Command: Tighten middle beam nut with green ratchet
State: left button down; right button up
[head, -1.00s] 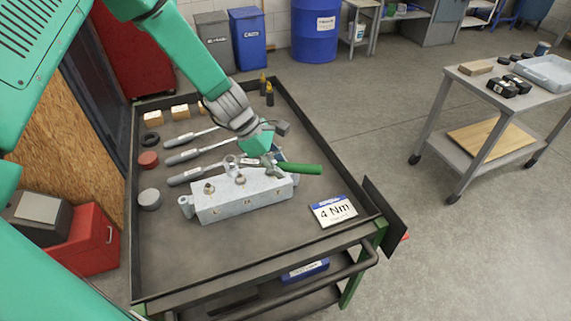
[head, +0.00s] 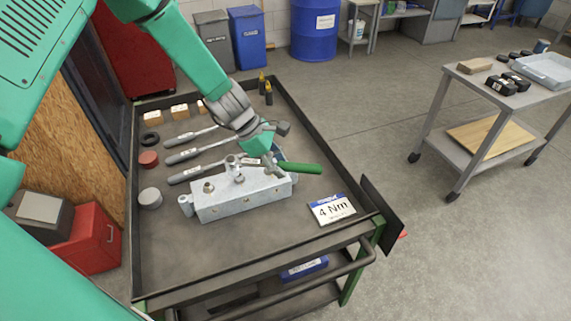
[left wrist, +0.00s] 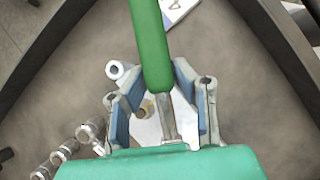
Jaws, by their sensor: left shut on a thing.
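The green ratchet has a green handle (head: 299,168) that points right, with a grey metal part toward my left gripper (head: 262,158). My left gripper is shut on the ratchet, just above the far right part of the grey beam (head: 245,205). The beam lies on the cart top, with nuts on its upper face, one left (head: 209,187) and one nearer its middle (head: 239,179). In the left wrist view the green handle (left wrist: 150,45) runs between the fingers, beside a brass-coloured nut (left wrist: 147,106). I cannot tell whether the ratchet sits on a nut. My right gripper is out of view.
Several grey-handled tools (head: 188,153) lie behind the beam. Round pieces (head: 150,198) and wooden blocks (head: 153,118) lie along the left and back. The front of the tray is clear.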

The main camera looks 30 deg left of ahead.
pick_arm(q)
jog(key=shift+w+d+r, duration=0.1)
jog(key=shift+d, duration=0.4)
jog(key=shift+w, duration=0.1)
jog(key=shift+d, duration=0.25)
jog(key=shift+d, duration=0.3)
jog(key=shift+a+f, duration=0.15)
jog(key=shift+f, duration=0.35)
jog(key=shift+f+b, duration=0.3)
jog(key=shift+f, duration=0.2)
